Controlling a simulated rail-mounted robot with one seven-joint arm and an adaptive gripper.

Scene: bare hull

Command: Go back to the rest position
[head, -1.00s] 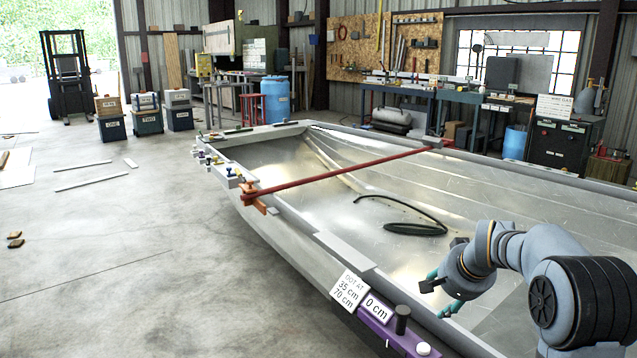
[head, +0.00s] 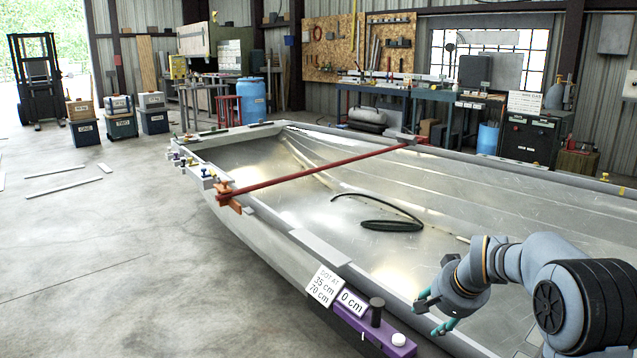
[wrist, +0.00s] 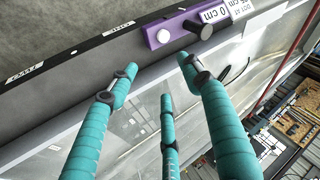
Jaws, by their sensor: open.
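My gripper (head: 433,312) has teal fingers and hangs over the near rim of the bare metal hull (head: 320,245), right of a purple block (head: 370,331). In the wrist view the fingers of my gripper (wrist: 158,78) are spread apart with nothing between them. The purple block (wrist: 180,28) lies beyond the fingertips there, with a white button and a black knob on it. My arm is bent and reaches in from the right of the head view.
A red bar (head: 310,172) spans the hull. White signs (head: 324,287) stand by the purple block. A dark hose (head: 390,225) lies inside the hull. Workbenches (head: 420,95) line the back wall. The floor at left is mostly clear, with a few pale strips (head: 57,187).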

